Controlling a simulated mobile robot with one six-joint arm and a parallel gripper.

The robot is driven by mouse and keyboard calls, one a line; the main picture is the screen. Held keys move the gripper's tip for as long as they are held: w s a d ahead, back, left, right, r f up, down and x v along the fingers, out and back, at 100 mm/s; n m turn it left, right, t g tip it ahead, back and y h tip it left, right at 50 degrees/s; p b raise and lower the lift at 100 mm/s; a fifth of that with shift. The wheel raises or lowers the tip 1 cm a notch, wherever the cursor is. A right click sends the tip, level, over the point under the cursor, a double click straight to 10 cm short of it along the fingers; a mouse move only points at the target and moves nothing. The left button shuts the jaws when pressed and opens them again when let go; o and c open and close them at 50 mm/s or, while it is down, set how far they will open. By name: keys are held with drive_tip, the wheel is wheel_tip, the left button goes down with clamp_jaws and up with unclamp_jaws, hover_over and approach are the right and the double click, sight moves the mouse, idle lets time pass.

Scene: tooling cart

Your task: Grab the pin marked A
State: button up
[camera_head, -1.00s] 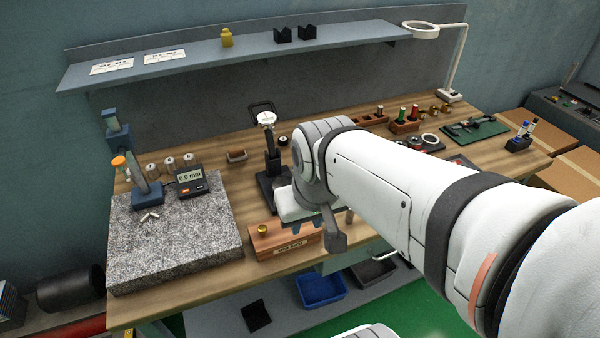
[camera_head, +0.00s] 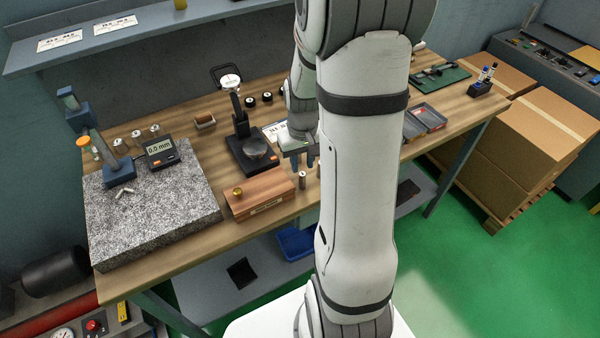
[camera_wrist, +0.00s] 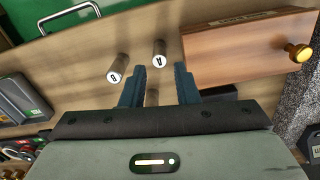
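Pin A (camera_wrist: 159,60) is a metal cylinder whose end, lettered A, faces the wrist camera. It stands just beyond the fingertips, roughly in line with the gap. Pin B (camera_wrist: 117,70), a similar cylinder, is to its left, outside the left finger. Part of another cylinder (camera_wrist: 152,97) shows between the fingers; its label is not visible. My gripper (camera_wrist: 159,76) is open with nothing clasped. In the head view my gripper (camera_head: 302,162) is low over the bench, and one metal pin (camera_head: 302,180) shows just in front; its letter is unreadable there.
A wooden block (camera_head: 262,200) with a brass knob lies close to the left of the pins. A black-based gauge stand (camera_head: 250,158) is behind it. A granite plate (camera_head: 150,222) fills the bench's left end. The bench's front edge is near the pins.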

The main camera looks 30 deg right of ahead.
sight(302, 173)
drive_tip(key=shift+f+p, duration=0.75)
drive_tip(key=shift+f, duration=2.8)
clamp_jaws()
